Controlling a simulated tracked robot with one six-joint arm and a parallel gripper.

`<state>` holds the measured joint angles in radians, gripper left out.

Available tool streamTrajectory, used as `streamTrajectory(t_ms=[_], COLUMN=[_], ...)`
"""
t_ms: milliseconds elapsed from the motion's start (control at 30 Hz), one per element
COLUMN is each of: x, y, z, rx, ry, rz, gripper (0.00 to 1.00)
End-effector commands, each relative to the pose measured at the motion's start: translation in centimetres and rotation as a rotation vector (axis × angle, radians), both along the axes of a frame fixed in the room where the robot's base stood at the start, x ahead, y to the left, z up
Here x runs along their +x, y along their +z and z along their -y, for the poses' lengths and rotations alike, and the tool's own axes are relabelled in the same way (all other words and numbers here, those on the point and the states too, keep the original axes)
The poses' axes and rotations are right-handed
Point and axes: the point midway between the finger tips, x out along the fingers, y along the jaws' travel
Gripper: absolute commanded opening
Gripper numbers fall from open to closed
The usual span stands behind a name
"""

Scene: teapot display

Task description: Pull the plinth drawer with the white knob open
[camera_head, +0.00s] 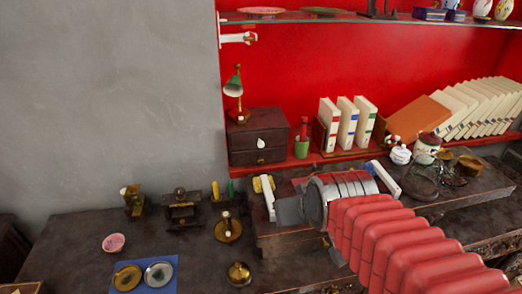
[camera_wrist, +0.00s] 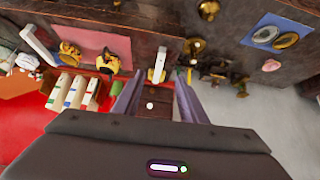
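The plinth is a dark wooden box (camera_head: 257,136) against the red back wall in the head view. Its front has a white knob (camera_head: 261,143) on the upper part and a small brass-coloured knob (camera_head: 261,160) below. The drawer looks closed. My gripper (camera_head: 286,210) is in front of and below the plinth, apart from it. In the wrist view my gripper (camera_wrist: 157,80) is open, with nothing between its fingers. A small white dot, seemingly the knob (camera_wrist: 150,105), shows between the fingers, farther off. The rest of the plinth is mostly hidden there.
A green-shaded lamp (camera_head: 234,90) stands on the plinth. Brass items (camera_head: 229,229) stand on the dark table. A glass shelf (camera_head: 290,17) hangs above.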

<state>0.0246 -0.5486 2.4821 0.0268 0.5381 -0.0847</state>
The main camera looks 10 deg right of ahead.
Motion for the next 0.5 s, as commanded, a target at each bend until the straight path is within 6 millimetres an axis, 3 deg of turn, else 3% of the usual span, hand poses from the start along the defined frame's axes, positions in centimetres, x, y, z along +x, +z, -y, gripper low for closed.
streamTrajectory(t_ms=[200, 500], x=[6.6, 14.1], y=[-1.3, -3.0], z=[0.0, -0.2], rx=[-0.023, -0.054], ry=[0.025, 0.060], rz=[0.131, 0.321], gripper=[0.38, 0.38])
